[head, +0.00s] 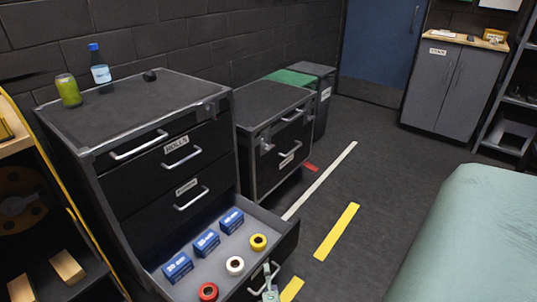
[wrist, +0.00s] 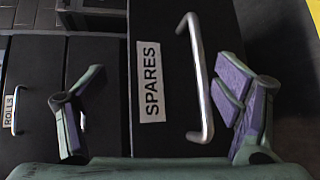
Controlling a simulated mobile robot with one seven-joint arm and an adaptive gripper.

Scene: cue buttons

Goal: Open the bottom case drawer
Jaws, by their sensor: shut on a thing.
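The bottom drawer (head: 262,236) of the near case stands pulled out. Blue boxes (head: 207,243) and tape rolls (head: 235,265) lie in it. My gripper (head: 270,287) is at the handle on its front, low in the head view. In the wrist view, a black drawer front with a SPARES label (wrist: 151,82) has a silver bar handle (wrist: 200,85). My gripper (wrist: 157,115) is shut on the handle, with one finger on each side of it. The exact contact is hard to see there.
A can (head: 68,90) and a blue bottle (head: 100,69) stand on the case top. A second case (head: 270,105) stands behind it. Floor with yellow and white stripes is clear between.

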